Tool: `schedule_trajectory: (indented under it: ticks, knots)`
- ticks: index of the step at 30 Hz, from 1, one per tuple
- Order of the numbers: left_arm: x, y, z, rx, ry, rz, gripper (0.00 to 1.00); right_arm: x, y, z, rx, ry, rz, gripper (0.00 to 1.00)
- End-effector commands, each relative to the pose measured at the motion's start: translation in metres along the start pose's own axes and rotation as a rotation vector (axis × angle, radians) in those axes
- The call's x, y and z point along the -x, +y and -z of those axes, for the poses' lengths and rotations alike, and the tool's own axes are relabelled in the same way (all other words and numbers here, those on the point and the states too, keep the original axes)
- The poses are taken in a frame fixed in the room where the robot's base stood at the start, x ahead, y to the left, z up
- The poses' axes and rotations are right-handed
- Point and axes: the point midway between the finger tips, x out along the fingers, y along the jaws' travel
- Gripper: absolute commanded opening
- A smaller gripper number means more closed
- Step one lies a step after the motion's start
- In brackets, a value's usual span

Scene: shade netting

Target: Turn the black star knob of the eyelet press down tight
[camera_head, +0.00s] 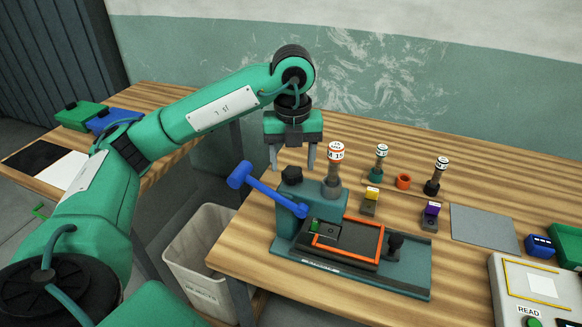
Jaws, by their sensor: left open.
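The teal eyelet press (285,225) stands near the table's front edge. A black lobed knob, which looks like the star knob (291,175), sits on top of its left part. A second, smaller black knob (395,243) stands at the right of the press base. My left gripper (292,160) points down just above the star knob. Its two grey fingers are apart, one to each side of the knob in this view, with nothing between them. Whether the fingertips reach down beside the knob cannot be told. My right gripper is not in view.
The press has a blue lever (268,188) sticking out left and an upright tool with a white-orange cap (335,165). Two more capped tools (380,163) (437,175) stand behind. A grey plate (484,229) lies right. A bin (203,260) stands below the table's left edge.

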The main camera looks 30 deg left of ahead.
Motion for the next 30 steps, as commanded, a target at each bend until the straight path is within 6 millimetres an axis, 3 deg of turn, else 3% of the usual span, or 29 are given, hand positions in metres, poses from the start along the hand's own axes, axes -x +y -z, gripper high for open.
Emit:
schedule_trajectory:
  ticks: [8, 22, 30]
  knots:
    - [-0.002, 0.0, 0.0, -0.003, 0.0, 0.0, 0.59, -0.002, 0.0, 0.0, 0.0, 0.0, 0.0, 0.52]
    - [-0.029, 0.0, 0.0, -0.005, -0.001, 0.0, 0.59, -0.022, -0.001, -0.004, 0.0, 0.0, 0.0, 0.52]
    - [-0.03, 0.0, 0.0, -0.005, -0.001, 0.001, 0.59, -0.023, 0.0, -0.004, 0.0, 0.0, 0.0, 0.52]
